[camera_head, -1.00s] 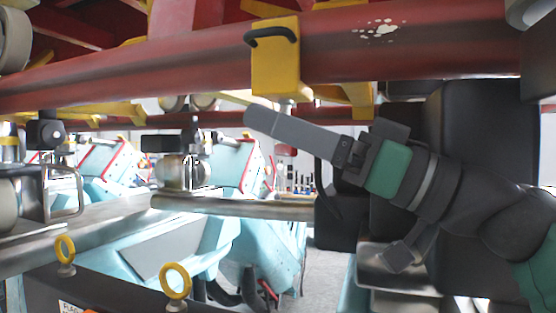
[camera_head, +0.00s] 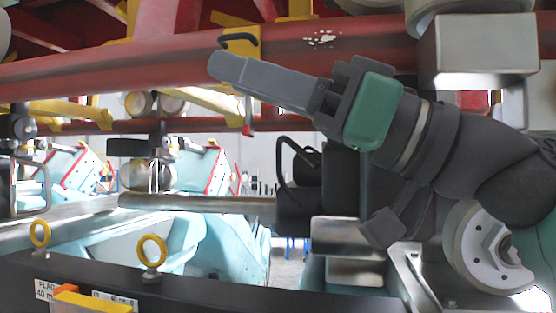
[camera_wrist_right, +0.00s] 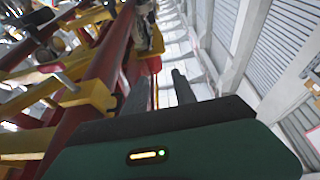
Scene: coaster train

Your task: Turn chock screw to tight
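A yellow block (camera_head: 253,43) with a black handle (camera_head: 240,39) is clamped on the red pipe. My right gripper (camera_head: 228,70) crosses in front of its lower part and hides what is below; I cannot tell whether they touch. In the right wrist view, two dark fingers of this gripper (camera_wrist_right: 160,88) stand apart with nothing between them. A yellow block with a dark handle shows left of them (camera_wrist_right: 92,92). Two yellow ring-headed screws (camera_head: 152,250) stand on the dark beam at lower left. I cannot tell which part is the chock screw. My left gripper is not in view.
A metal rail (camera_head: 200,204) and pale blue car parts (camera_head: 150,235) lie below. Labels (camera_head: 58,291) and a yellow block (camera_head: 92,302) are at the lower left. A grey box (camera_head: 478,45) is at upper right.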

